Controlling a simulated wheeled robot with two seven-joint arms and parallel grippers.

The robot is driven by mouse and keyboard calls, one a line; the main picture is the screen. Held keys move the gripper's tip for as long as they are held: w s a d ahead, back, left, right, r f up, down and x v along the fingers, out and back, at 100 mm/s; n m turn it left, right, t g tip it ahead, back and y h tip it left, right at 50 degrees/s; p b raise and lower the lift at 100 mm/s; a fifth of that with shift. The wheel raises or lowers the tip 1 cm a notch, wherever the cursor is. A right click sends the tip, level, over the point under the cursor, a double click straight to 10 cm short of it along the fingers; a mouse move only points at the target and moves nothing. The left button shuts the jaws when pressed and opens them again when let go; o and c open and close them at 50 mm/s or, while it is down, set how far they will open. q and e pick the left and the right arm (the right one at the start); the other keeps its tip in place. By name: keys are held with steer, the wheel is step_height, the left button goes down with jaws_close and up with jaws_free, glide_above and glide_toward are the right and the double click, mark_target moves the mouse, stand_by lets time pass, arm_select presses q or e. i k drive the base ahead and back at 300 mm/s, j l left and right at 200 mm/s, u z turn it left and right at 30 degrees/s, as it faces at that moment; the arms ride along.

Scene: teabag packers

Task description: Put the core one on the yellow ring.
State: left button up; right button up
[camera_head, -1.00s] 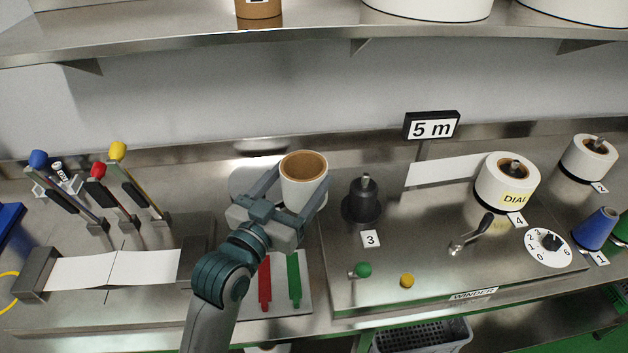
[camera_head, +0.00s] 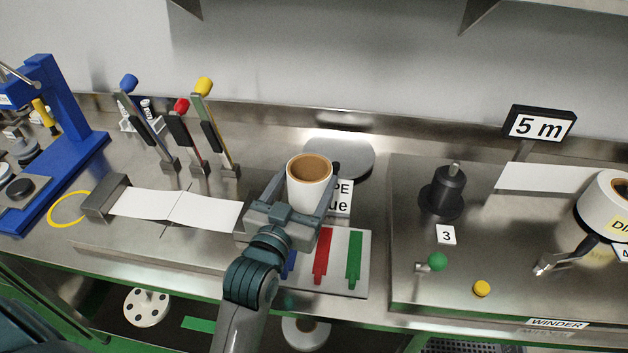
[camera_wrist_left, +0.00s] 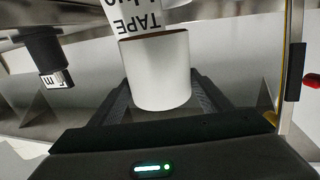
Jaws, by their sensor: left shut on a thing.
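A white core (camera_head: 310,193) with a brown hollow inside is held upright between the fingers of my left gripper (camera_head: 308,190). In the left wrist view the white core (camera_wrist_left: 160,75) stands between the two dark fingers, which are shut on it. The core is above the bench, left of the round grey disc (camera_head: 352,160). The yellow ring (camera_head: 66,225) lies flat at the far left of the bench, partly beside a blue frame, well away from the core. I cannot read any marking on the core. My right gripper is not in view.
Blue, red and yellow knobbed levers (camera_head: 180,125) stand upright between core and ring, behind a white strip (camera_head: 150,206). A blue press frame (camera_head: 75,110) stands by the ring. A plate with coloured strips (camera_head: 337,285) lies below the gripper; the winder (camera_head: 410,290) is at right.

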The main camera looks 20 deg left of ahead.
mark_target(72, 208)
steer(key=j+u, duration=0.35)
steer(key=j, duration=0.2)
steer(key=k+j+u, duration=0.1)
steer(key=j+u, duration=0.25)
steer(key=j, duration=0.2)
steer(key=i+j+u, duration=0.1)
steer(key=j+u, duration=0.25)
steer(key=j, duration=0.15)
